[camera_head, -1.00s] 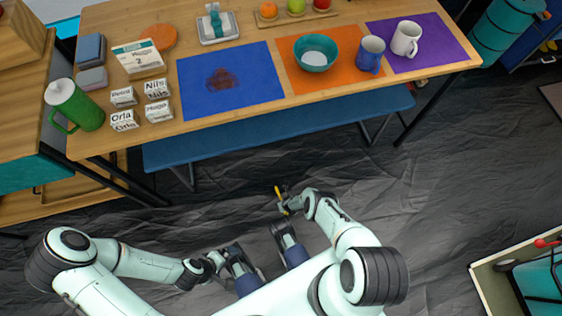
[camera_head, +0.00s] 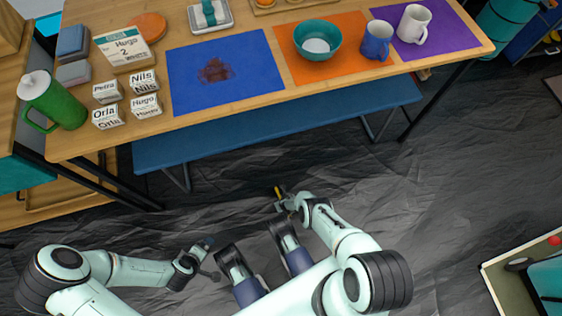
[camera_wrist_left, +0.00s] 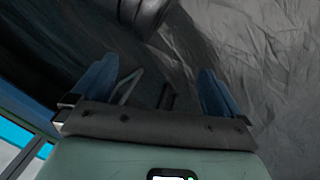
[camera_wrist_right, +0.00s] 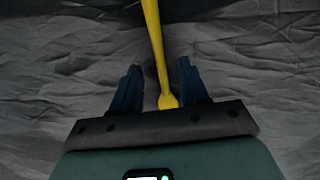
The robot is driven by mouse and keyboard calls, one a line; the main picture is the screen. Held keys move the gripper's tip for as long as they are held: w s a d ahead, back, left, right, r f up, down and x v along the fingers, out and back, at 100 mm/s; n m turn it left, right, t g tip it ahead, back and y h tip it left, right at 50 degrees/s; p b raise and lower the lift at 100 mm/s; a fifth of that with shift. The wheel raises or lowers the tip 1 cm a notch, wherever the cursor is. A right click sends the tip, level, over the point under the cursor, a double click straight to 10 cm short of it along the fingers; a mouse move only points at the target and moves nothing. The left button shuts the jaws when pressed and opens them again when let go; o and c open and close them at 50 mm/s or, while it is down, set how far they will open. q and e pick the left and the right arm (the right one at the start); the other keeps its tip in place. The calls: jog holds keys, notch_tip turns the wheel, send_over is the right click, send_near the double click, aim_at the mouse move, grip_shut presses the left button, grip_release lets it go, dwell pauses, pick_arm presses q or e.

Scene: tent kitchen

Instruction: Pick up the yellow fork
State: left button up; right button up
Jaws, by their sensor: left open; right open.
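The yellow fork (camera_wrist_right: 154,45) shows in the right wrist view as a long yellow shaft between the two fingers of my right gripper (camera_wrist_right: 158,68). Its near, wider end lies close to the palm and its far end runs out of the picture. The right fingers are open, with a gap on both sides of the fork. In the head view only a short yellow piece of the fork (camera_head: 278,191) shows at that gripper. My left gripper (camera_wrist_left: 160,76) is open and empty, low over the dark floor at the left.
A wooden table (camera_head: 280,104) stands ahead with a blue mat (camera_head: 240,65), an orange mat, a teal bowl (camera_head: 317,39) and mugs. A blue bench (camera_head: 280,124) runs along its front. Dark, wrinkled floor lies between the bench and my arms. A crate (camera_head: 515,290) stands at the lower right.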

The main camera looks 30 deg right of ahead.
jog(key=shift+b+x, duration=0.5)
jog(key=shift+x, duration=0.3)
pick_arm(q)
jog(key=shift+g, duration=0.7)
jog(key=s+f, duration=0.3)
jog(key=shift+s+a, duration=0.2)
jog(key=shift+s, duration=0.05)
jog(key=shift+r, duration=0.1)
pick_arm(e)
grip_shut()
